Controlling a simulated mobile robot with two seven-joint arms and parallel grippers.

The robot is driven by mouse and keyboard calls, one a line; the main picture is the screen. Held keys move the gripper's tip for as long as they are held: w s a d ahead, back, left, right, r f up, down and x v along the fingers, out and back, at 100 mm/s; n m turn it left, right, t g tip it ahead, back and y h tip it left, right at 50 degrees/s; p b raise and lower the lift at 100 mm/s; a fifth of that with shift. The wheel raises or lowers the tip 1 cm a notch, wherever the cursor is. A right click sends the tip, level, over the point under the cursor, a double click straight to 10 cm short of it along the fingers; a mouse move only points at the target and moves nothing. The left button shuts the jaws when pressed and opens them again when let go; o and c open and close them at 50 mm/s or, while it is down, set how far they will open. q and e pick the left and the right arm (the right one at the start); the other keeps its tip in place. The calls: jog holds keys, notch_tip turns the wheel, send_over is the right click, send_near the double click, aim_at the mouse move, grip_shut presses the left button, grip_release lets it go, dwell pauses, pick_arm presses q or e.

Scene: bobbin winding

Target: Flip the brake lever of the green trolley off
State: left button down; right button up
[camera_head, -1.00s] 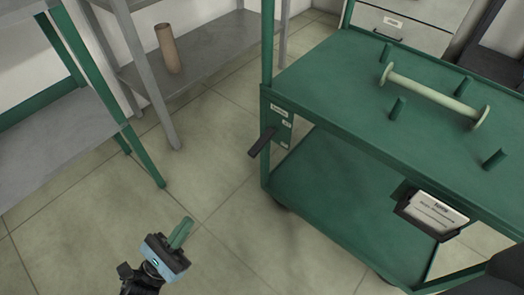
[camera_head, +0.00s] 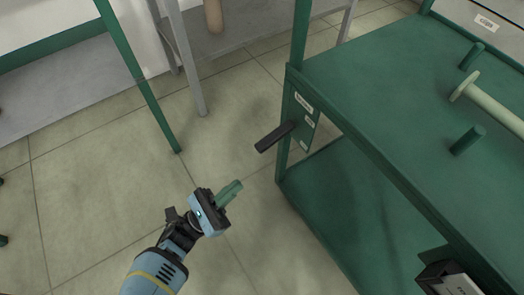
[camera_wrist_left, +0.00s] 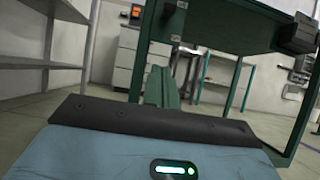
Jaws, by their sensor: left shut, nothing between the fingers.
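The green trolley (camera_head: 350,120) stands at the right in the head view. Its black brake lever (camera_head: 275,136) sticks out to the left and slightly down from a labelled plate (camera_head: 304,117) on the corner post. My left gripper (camera_head: 232,190) is shut and empty, below and left of the lever's free end, and looks apart from it. In the left wrist view its green fingers (camera_wrist_left: 161,88) point ahead, and the trolley (camera_wrist_left: 225,30) rises beyond them. My right gripper is not in view.
A pale spool (camera_head: 492,106) lies on the trolley top among green pegs (camera_head: 468,140). A dark holder (camera_head: 447,277) is on its near side. A grey shelf (camera_head: 245,32) with a brown cylinder (camera_head: 213,16) stands behind. A green-legged table (camera_head: 140,80) is at left. Floor between is clear.

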aim_at(275, 136)
pick_arm(q)
jog(key=w+d+r, duration=0.4)
jog(key=d+r, duration=0.2)
jog(key=r, duration=0.3)
jog(key=shift+w+b, duration=0.2)
jog(key=shift+b, duration=0.15)
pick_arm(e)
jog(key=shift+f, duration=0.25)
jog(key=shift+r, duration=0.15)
